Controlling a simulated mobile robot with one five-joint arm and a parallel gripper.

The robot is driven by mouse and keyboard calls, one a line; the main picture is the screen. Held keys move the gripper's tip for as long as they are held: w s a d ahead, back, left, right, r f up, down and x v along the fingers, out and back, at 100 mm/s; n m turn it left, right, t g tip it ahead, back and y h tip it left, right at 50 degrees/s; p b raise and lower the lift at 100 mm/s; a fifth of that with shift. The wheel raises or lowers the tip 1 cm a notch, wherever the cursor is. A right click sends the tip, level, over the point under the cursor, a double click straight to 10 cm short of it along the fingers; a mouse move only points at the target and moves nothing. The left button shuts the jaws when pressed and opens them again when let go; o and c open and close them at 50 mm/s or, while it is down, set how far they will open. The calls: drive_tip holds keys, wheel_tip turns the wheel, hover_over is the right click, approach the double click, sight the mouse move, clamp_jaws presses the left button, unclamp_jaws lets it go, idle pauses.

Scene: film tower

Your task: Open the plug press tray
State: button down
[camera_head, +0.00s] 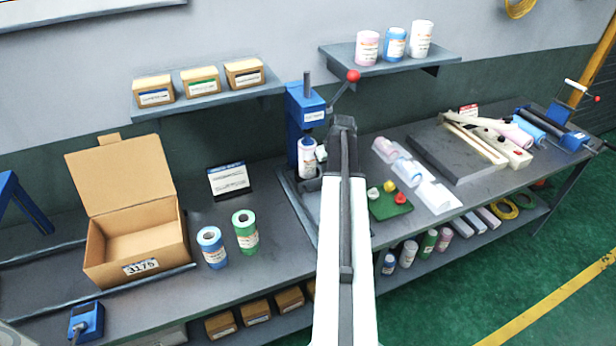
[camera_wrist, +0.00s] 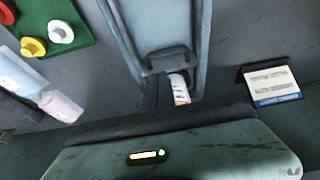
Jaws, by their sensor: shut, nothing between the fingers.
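The blue plug press (camera_head: 306,115) stands at the back of the bench, with a red-knobbed lever. A white labelled roll (camera_head: 307,158) stands in it, partly showing in the wrist view (camera_wrist: 179,88). The grey press tray (camera_head: 301,208) lies low at the press base; my arm covers its right part. In the wrist view the tray (camera_wrist: 188,45) runs up the middle, with a dark raised bar at its near end. My gripper (camera_wrist: 157,91) is shut and empty close to that bar; contact cannot be told. In the head view my arm hides the fingertips.
A green mat (camera_head: 388,205) with coloured plugs lies right of my arm. A blue roll (camera_head: 212,247), a green roll (camera_head: 245,230) and a label card (camera_head: 228,179) stand left. An open carton (camera_head: 137,245) is farther left.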

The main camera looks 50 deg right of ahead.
drive_tip(key=shift+d+f, duration=0.1)
drive_tip(key=b+x, duration=0.9)
drive_tip(key=x, duration=0.1)
drive_tip(key=shift+w+b, duration=0.2)
drive_tip(key=shift+b, duration=0.1)
drive_tip(key=shift+a, duration=0.25)
